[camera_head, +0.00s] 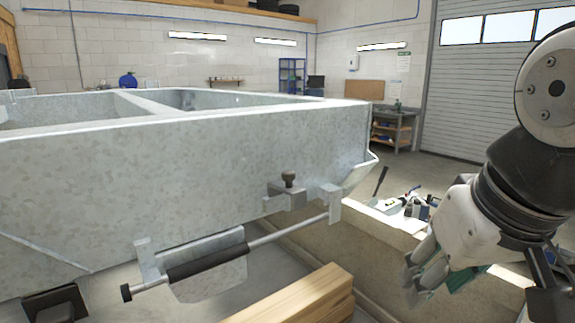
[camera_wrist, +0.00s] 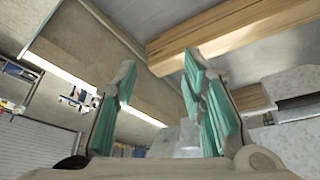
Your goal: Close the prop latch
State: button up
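The galvanised trailer frame (camera_head: 200,150) fills the left and middle of the head view. A small metal latch block (camera_head: 285,197) with a dark knob (camera_head: 288,179) sits on its lower side edge; I cannot tell its exact state. Just below it, a prop rod (camera_head: 290,229) with a black grip sleeve (camera_head: 208,262) runs along the side, seated at two hooked brackets. My gripper (camera_head: 420,278) is right of the latch and rod, apart from both, pointing down and left. In the wrist view my gripper (camera_wrist: 160,66) has its two teal-padded fingers spread, with nothing between them.
Wooden beams (camera_head: 300,297) lie below the rod and also cross the wrist view (camera_wrist: 230,35). A shelf bench (camera_head: 392,130) and roller door (camera_head: 480,100) are behind.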

jog(key=w+a+r+n+p, duration=0.1)
jog(key=w+a+r, duration=0.2)
jog(key=r, duration=0.3)
jog(key=w+a+r+p, duration=0.1)
jog(key=w+a+r, duration=0.2)
jog(key=r, duration=0.3)
jog(key=n+p, duration=0.1)
jog(key=p, duration=0.1)
send_near(290, 172)
jog(key=shift+g+y, duration=0.4)
jog(key=x, duration=0.5)
jog(key=p+x, duration=0.1)
jog(key=x, duration=0.2)
jog(key=shift+w+d, duration=0.25)
jog(key=shift+w, duration=0.05)
grip_shut()
